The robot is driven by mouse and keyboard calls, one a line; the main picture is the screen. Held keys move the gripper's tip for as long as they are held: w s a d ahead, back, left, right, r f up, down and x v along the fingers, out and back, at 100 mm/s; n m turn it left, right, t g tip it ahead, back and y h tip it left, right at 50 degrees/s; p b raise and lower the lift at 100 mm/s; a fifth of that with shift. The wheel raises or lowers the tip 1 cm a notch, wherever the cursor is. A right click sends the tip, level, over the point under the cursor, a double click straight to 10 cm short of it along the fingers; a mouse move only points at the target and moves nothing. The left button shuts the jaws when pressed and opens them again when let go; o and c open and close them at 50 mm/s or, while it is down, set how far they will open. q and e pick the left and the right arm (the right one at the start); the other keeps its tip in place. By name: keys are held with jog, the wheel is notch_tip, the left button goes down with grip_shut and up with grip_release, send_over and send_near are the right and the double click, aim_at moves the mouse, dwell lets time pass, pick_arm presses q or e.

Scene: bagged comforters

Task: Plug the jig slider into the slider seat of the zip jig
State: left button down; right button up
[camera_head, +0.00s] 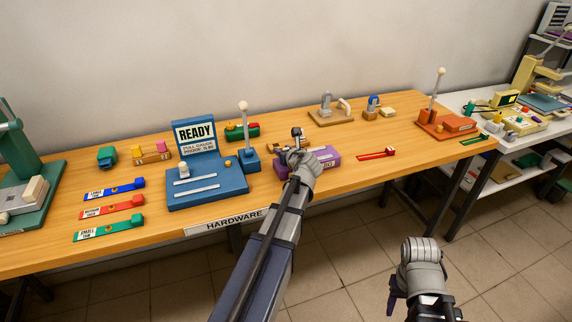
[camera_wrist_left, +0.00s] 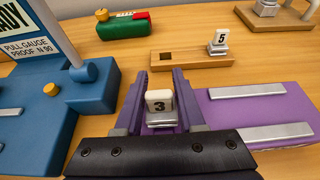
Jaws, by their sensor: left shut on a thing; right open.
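My left gripper (camera_wrist_left: 160,100) is shut on a small slider with a white top marked 3 (camera_wrist_left: 158,102). The purple zip jig (camera_wrist_left: 250,105) with light metal bars lies just right of the fingers, and purple shows beneath the slider; I cannot tell whether the slider is in the seat, which the gripper hides. In the head view my left gripper (camera_head: 297,152) is over the left end of the zip jig (camera_head: 325,156). My right gripper (camera_head: 395,294) is open and empty, in front of the table over the floor.
A wooden block (camera_wrist_left: 190,62) with a square hole and a slider marked 5 (camera_wrist_left: 219,42) stands behind the gripper. The blue READY pull gauge (camera_head: 205,190) stands close on the left. A red tool (camera_head: 376,154) lies right of the jig, with bare tabletop around it.

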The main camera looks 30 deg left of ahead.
pick_arm(q)
jog(key=shift+f+b, duration=0.65)
jog(key=shift+f, duration=0.05)
dwell(0.5)
grip_release()
dwell(0.6)
dwell(0.4)
jog(key=shift+s+d+r+p, duration=0.75)
jog(key=shift+d+r+p, duration=0.1)
jog(key=shift+r+p, duration=0.15)
jog(key=shift+s+d+r+p, duration=0.75)
jog(key=shift+d+r+p, duration=0.1)
jog(key=shift+r+p, duration=0.15)
